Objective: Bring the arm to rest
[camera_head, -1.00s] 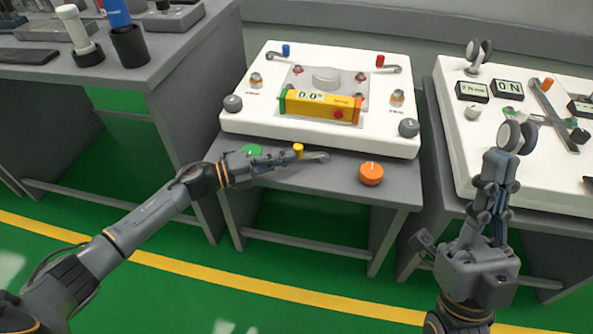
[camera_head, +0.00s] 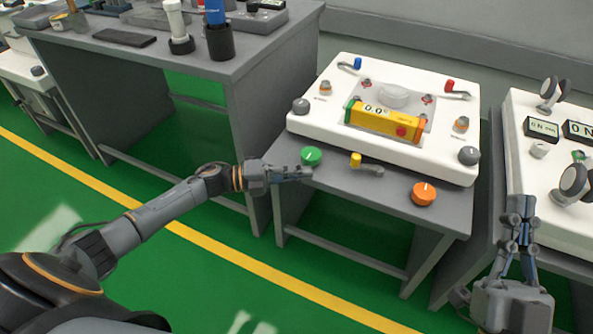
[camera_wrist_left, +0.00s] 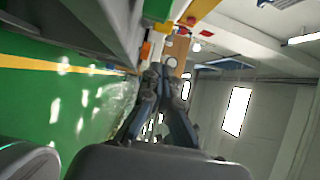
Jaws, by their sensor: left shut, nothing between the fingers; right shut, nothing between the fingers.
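My left arm reaches in from the left in the head view. Its gripper (camera_head: 292,174) is shut and empty, at the left front edge of the middle table, just below the green knob (camera_head: 311,156). In the left wrist view my left gripper (camera_wrist_left: 157,72) shows its fingers together with nothing between them. My right gripper (camera_head: 521,207) is at the lower right in the head view, pointing up, shut and empty, in front of the right-hand white panel.
The middle table (camera_head: 335,206) carries a yellow-topped lever (camera_head: 357,160), an orange knob (camera_head: 423,193) and a white panel (camera_head: 310,120) with a yellow level (camera_head: 384,120). A grey workbench (camera_head: 262,43) stands at the left. Green floor is open in front.

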